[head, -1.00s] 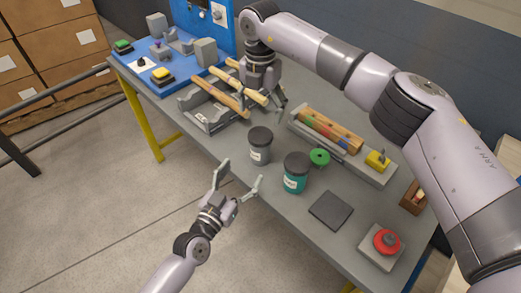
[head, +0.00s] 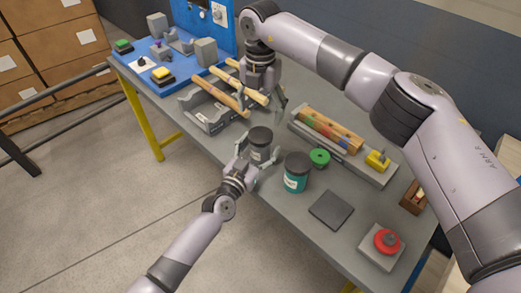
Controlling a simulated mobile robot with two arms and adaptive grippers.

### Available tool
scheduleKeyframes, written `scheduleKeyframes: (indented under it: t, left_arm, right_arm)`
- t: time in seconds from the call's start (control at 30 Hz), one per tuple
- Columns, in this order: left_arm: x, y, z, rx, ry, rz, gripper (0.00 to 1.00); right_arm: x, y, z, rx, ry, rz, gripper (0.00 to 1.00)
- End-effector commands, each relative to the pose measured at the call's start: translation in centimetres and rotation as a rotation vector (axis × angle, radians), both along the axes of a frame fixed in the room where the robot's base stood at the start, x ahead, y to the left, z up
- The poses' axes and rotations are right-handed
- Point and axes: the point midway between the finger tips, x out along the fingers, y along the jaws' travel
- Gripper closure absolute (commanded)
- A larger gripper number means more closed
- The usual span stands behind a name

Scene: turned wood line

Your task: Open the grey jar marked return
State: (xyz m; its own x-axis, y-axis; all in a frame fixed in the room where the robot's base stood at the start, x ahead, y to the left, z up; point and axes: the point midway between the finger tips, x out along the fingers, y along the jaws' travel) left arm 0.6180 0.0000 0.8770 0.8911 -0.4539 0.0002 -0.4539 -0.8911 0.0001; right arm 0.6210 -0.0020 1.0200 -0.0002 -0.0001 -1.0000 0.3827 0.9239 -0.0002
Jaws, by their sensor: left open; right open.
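The grey jar (head: 260,150) with a black lid (head: 260,135) stands upright on the table, with a pale label on its side too small to read. My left gripper (head: 259,154) is open, with one finger on each side of the grey jar's body; I cannot tell whether they touch it. My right gripper (head: 266,103) is open and points down behind the grey jar, beside the wooden turned pieces. A teal jar (head: 295,180) with a dark lid stands just right of the grey jar.
A green round piece (head: 320,157) lies behind the teal jar. A dark square pad (head: 331,210) and a red button box (head: 383,245) are at the right front. A grey rack (head: 208,119) holds turned wood. A long tray (head: 342,147) lies behind.

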Motion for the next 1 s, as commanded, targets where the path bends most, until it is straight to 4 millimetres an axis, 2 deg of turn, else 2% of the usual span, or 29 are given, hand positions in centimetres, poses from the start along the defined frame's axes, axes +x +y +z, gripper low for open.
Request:
scheduleKeyframes:
  t: [0.07, 1.0]
  left_arm:
    - [-0.02, 0.01, -0.01, 0.0, 0.0, 0.0, 0.31]
    - [-0.04, 0.04, -0.03, 0.0, 0.001, 0.0, 0.94]
  right_arm:
    - [0.0, 0.0, 0.0, 0.0, 0.0, 0.0, 0.26]
    - [0.0, 0.0, 0.0, 0.0, 0.0, 0.0, 0.26]
